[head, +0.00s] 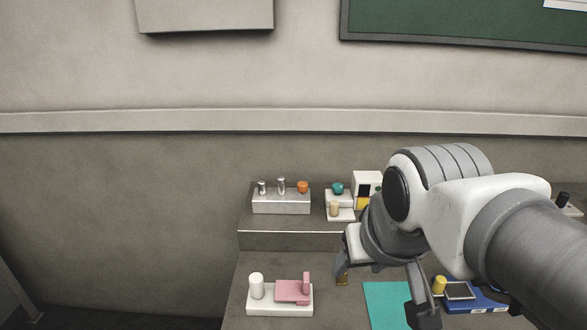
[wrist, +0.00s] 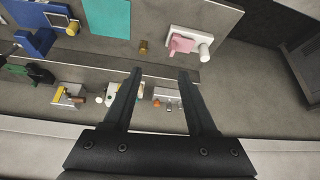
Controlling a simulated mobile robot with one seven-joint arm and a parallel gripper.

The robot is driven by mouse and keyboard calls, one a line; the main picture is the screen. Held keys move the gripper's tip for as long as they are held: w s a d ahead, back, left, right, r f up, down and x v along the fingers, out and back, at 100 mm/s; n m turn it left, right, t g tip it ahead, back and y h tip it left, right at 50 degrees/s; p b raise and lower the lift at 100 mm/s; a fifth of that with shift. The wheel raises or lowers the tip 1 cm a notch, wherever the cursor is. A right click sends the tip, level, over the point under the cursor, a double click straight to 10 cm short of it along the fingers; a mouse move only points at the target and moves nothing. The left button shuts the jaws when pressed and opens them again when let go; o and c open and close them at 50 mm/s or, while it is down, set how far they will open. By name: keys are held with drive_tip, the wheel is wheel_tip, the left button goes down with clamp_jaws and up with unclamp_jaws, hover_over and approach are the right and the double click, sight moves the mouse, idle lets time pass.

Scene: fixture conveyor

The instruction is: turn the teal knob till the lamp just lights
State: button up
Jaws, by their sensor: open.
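The teal knob (head: 337,188) sits on a small white fixture (head: 341,214) on the raised back shelf, with a pale orange cylinder in front of it. My gripper (head: 383,296) is open and empty, fingers pointing down over the front of the table, apart from the knob. In the wrist view its two fingers (wrist: 160,75) are spread with nothing between them.
A metal block (head: 281,205) with pegs and an orange knob stands left of the fixture. A white box (head: 367,183) stands to its right, partly behind my arm. A pink and white piece (head: 292,292), a teal mat (head: 385,300), a brass cylinder (wrist: 143,46) and a blue board (head: 478,304) lie in front.

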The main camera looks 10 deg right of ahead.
drive_tip(key=w+d+m+t+h+b, duration=0.1)
drive_tip(key=w+d+b, duration=0.15)
drive_tip(key=w, duration=0.75)
drive_tip(key=w+d+m+h+b, duration=0.1)
drive_tip(key=w+d+b, duration=0.15)
drive_tip(key=w, duration=0.65)
drive_tip(key=m+t+h+b, duration=0.1)
drive_tip(key=m+t+b, duration=0.1)
drive_tip(key=b, duration=0.4)
approach(339, 185)
drive_tip(key=b+x, duration=0.1)
drive_tip(key=x, duration=0.9)
drive_tip(key=shift+a, duration=0.1)
clamp_jaws()
